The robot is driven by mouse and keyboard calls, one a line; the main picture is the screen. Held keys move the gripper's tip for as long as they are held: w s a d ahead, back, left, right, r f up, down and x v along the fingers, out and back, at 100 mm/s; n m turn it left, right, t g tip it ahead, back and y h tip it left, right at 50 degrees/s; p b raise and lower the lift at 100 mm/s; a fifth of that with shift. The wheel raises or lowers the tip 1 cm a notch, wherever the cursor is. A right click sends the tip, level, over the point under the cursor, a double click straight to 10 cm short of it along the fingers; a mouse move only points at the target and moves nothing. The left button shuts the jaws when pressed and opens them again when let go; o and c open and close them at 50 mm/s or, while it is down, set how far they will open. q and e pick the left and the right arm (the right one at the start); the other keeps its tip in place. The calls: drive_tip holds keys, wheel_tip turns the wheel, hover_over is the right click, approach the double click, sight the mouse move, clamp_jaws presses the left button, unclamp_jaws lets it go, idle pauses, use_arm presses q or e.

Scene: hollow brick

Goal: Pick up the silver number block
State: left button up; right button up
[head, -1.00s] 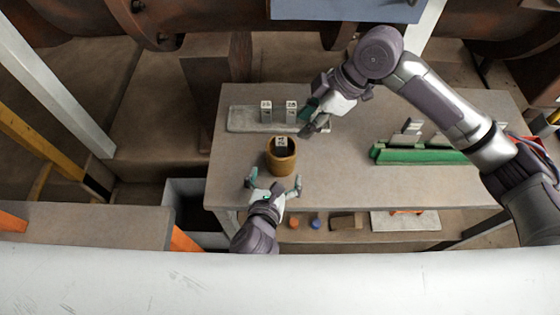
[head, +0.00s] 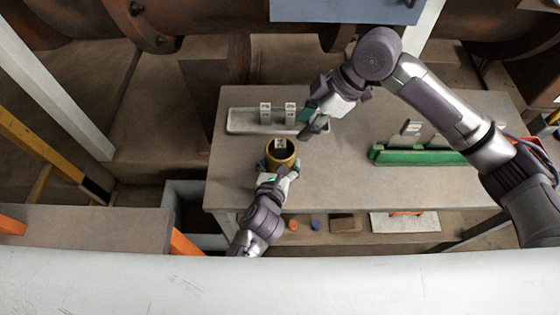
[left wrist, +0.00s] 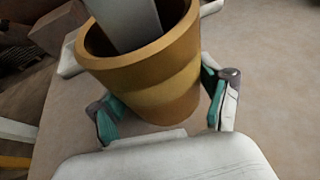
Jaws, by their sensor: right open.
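A silver number block (head: 280,143) stands in a brown pot (head: 282,161). In the left wrist view the block (left wrist: 125,22) leans out of the pot (left wrist: 160,80). My left gripper (head: 275,180) is at the pot's near side, its fingers on either side of the pot wall. In the left wrist view the gripper (left wrist: 163,107) has its pads close to the pot; I cannot tell if both touch. Two more silver number blocks, one left (head: 265,112) and one right (head: 290,112), stand on a pale tray (head: 240,121). My right gripper (head: 313,124) is open at the tray's right end.
The shelf below holds an orange item (head: 293,225), a blue item (head: 315,225) and a brown block (head: 346,224). The table between pot and rack is clear.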

use_arm(q)
drive_tip(key=c, duration=0.8)
use_arm(e)
drive_tip(key=o, duration=0.3)
drive_tip(key=shift+f, duration=0.15)
drive_tip(key=y, duration=0.6)
approach(281, 143)
drive_tip(key=x, duration=1)
drive_tip(key=shift+f, duration=0.4)
use_arm(q)
drive_tip(key=shift+s, duration=0.1)
use_arm(e)
drive_tip(key=shift+s+f, duration=0.1)
